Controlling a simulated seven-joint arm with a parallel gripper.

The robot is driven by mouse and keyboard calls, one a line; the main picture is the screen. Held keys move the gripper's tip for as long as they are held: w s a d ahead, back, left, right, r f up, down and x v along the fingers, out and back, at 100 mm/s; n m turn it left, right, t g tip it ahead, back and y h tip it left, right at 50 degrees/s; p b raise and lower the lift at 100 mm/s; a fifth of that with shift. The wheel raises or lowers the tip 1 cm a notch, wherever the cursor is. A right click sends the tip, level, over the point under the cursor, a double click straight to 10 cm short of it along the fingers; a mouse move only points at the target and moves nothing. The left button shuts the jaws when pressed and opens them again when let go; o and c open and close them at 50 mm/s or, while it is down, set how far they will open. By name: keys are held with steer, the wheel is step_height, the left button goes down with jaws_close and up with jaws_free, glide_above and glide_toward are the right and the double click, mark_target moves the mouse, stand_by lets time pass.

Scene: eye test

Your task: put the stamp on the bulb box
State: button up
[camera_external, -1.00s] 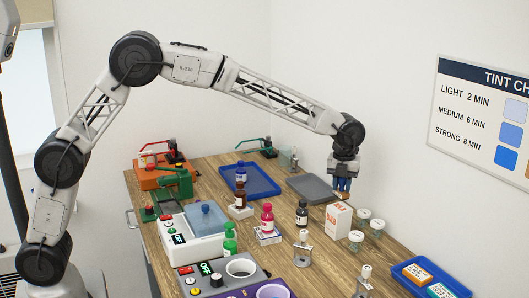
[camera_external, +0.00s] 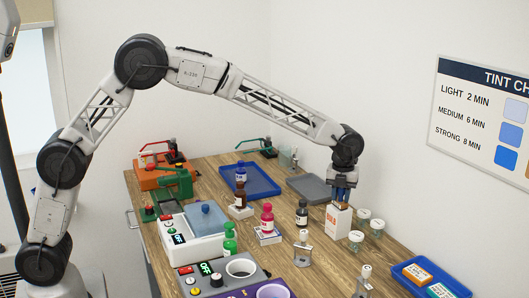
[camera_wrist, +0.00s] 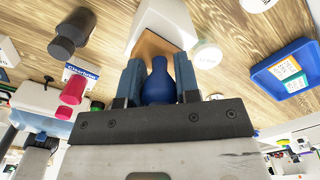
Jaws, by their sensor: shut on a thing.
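The stamp has a blue knob handle (camera_wrist: 159,82) and a brown wooden base (camera_wrist: 153,45). My gripper (camera_external: 342,193) is shut on the handle, with one finger on each side of it in the wrist view (camera_wrist: 158,78). The bulb box (camera_external: 336,223) is a white upright carton with orange print on its side. It also shows in the wrist view (camera_wrist: 168,18), behind the stamp's base. The stamp's base is at the top of the box. I cannot tell whether it rests on it or hangs just above. The gripper hides much of the box top.
Lidded jars (camera_external: 363,215) stand close to the right of the box. A dark bottle (camera_external: 302,213) and a metal stand (camera_external: 303,252) are to its left and front. A grey tray (camera_external: 306,189) lies behind. A blue tray (camera_external: 447,285) with boxes is at front right.

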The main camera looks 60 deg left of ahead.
steer(key=shift+f, duration=0.15)
steer(key=o, duration=0.9)
steer(key=shift+r, duration=0.2)
step_height(320, 180, up, 12)
stand_by(0.6)
steer(key=shift+s, duration=0.1)
